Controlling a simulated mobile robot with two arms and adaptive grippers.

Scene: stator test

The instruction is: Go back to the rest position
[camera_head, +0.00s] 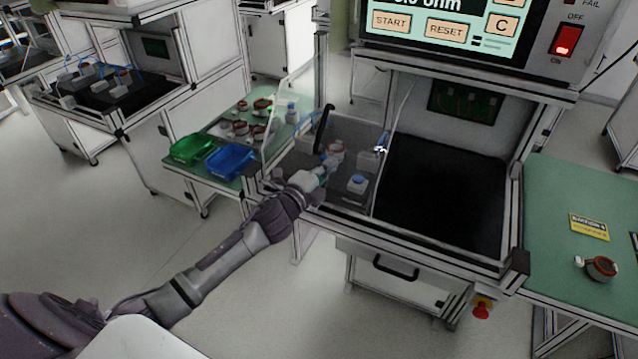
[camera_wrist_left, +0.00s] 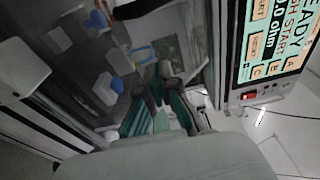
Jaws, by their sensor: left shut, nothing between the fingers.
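My left arm reaches in from the lower left in the head view. My right gripper is in neither view.
A clear raised cover (camera_head: 290,105) and a black handle (camera_head: 324,128) stand close around the gripper. The tester panel (camera_head: 440,30) is above. Green (camera_head: 192,148) and blue (camera_head: 230,161) bins sit left. Another stator (camera_head: 600,267) lies on the right table.

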